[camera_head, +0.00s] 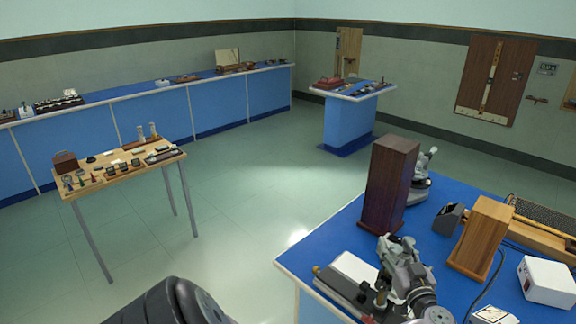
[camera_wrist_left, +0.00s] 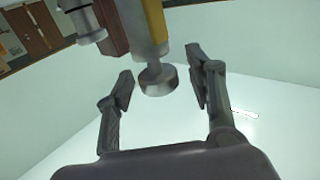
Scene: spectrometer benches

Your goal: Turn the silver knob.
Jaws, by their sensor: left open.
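The silver knob (camera_wrist_left: 158,80) is a short round metal cap at the end of a narrower grey shaft in the left wrist view. My left gripper (camera_wrist_left: 160,88) is open, with one finger on each side of the knob. A gap shows between the knob and both fingers, so neither appears to touch it. In the head view, my left gripper (camera_head: 396,258) is over the near part of the blue bench, among dark instrument parts. I cannot make out the knob there. My right gripper is not in view.
The blue bench (camera_head: 312,252) also carries a dark wooden box (camera_head: 390,185), a lighter wooden block (camera_head: 480,238) and a white box (camera_head: 548,282). In the wrist view, a yellow part (camera_wrist_left: 155,22) is close above the knob. Open floor lies left of the bench.

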